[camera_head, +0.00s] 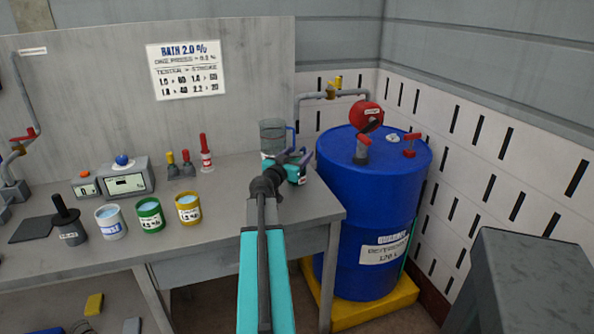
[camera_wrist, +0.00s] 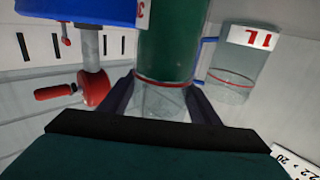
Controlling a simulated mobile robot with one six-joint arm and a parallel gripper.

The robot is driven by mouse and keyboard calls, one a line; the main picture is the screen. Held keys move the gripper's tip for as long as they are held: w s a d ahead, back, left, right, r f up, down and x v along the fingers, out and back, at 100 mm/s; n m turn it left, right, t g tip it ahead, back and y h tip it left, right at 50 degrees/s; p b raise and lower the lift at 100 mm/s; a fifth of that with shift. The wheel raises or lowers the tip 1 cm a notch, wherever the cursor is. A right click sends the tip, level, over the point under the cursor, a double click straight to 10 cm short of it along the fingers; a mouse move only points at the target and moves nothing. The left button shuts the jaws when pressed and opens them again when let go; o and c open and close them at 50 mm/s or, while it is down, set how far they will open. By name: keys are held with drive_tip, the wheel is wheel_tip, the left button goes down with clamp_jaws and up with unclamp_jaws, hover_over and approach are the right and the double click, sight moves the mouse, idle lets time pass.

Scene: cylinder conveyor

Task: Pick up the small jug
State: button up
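The small jug, a clear vessel with a red line and dark green lower part, shows between the fingers of my gripper (camera_wrist: 160,92) in the wrist view, which looks upside down. There its clear part (camera_wrist: 160,102) has one dark finger on each side. The fingers are very near its walls; I cannot tell whether they press on it. In the head view my gripper (camera_head: 298,158) is at the bench's right end, and a teal part with a white label (camera_head: 300,177) shows beneath it, partly hidden.
A larger clear jug (camera_head: 271,131) with a blue handle stands close by; its 1L label (camera_wrist: 255,37) shows in the wrist view. The blue drum (camera_head: 365,190) with red fittings is to the right. Cups, bottles and a meter (camera_head: 125,178) stand left on the bench (camera_head: 235,215).

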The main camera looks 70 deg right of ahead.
drive_tip(key=c, duration=0.3)
drive_tip(key=shift+r, duration=0.15)
drive_tip(key=shift+c, duration=0.2)
wheel_tip(320, 180, up, 10)
drive_tip(key=shift+b, duration=0.3)
idle(2.0)
drive_tip(key=o, duration=0.7)
drive_tip(key=shift+c, duration=0.2)
drive_tip(key=c, duration=0.7)
drive_tip(key=shift+o, duration=0.2)
